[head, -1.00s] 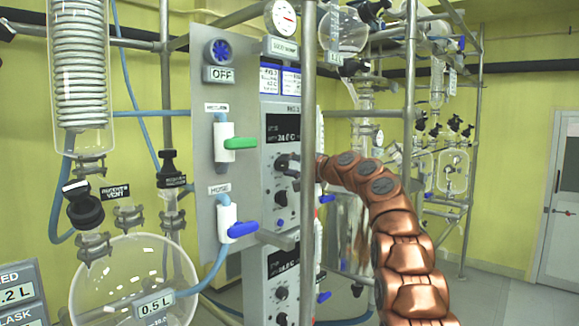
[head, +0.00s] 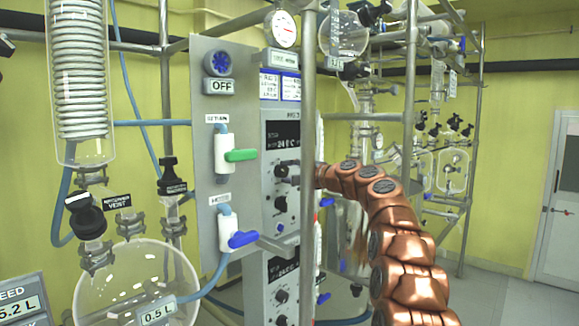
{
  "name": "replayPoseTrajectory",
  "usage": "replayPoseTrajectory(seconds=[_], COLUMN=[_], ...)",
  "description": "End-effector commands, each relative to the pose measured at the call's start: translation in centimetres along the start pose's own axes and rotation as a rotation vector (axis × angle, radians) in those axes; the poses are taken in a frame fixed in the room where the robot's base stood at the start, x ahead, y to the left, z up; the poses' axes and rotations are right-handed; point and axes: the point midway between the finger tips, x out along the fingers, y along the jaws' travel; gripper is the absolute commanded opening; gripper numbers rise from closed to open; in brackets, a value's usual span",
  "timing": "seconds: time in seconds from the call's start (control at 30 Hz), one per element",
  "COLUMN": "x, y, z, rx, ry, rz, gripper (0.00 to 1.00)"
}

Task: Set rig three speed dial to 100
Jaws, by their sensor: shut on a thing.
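The grey control box (head: 294,221) has a black display reading about 24 °C, and small lettering above it that seems to read RIG 3. Two black dials sit under the display, an upper dial (head: 280,171) and a lower dial (head: 280,203). Their labels are too small to read. My gripper (head: 289,171) reaches in from the right at the upper dial, its fingers shut on it. A vertical steel pole hides part of my wrist, and the grip is small in view. My copper arm runs from the lower right.
A steel pole (head: 308,70) stands right in front of the box. Left of it is a grey panel (head: 205,160) with an OFF sign and green and blue valve handles. A round glass flask (head: 130,275) is at the lower left. A second similar unit (head: 283,290) sits below.

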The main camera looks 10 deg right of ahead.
Motion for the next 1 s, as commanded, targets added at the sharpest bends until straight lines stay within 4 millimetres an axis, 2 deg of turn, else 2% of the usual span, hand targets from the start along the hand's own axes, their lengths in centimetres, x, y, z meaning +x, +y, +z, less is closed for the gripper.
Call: replayPoseTrajectory(seconds=[0.03, 0.4, 0.97, 1.0], x=[0.06, -0.01, 0.0, 0.0], y=[-0.41, -0.05, 0.1, 0.11], z=[0.08, -0.03, -0.05, -0.06], rx=[0.034, 0.191, 0.215, 0.215], ry=[-0.003, -0.009, -0.01, -0.01], rz=[0.002, 0.003, 0.003, 0.003], gripper=[0.06, 0.06, 0.06, 0.45])
